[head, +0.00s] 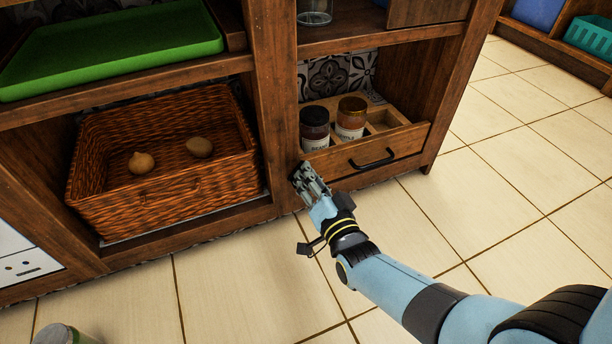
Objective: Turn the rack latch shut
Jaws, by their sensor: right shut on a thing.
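The wooden rack (405,146) sits in the lower right bay of the shelving. Its front has a black bar handle (372,159). It holds two jars: a dark-lidded jar (315,126) and a jar with an amber-brown lid (351,116). My right gripper (302,173) is at the left end of the rack front, by the shelf upright, and is shut on the rack latch. The fingers cover the latch, so its angle cannot be told. My left gripper is not in view.
A wicker basket (165,205) with two round tan items stands in the lower left bay. A green tray (115,50) lies on the shelf above. A glass container (314,10) stands above the rack. The tiled floor (235,290) in front is mostly clear.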

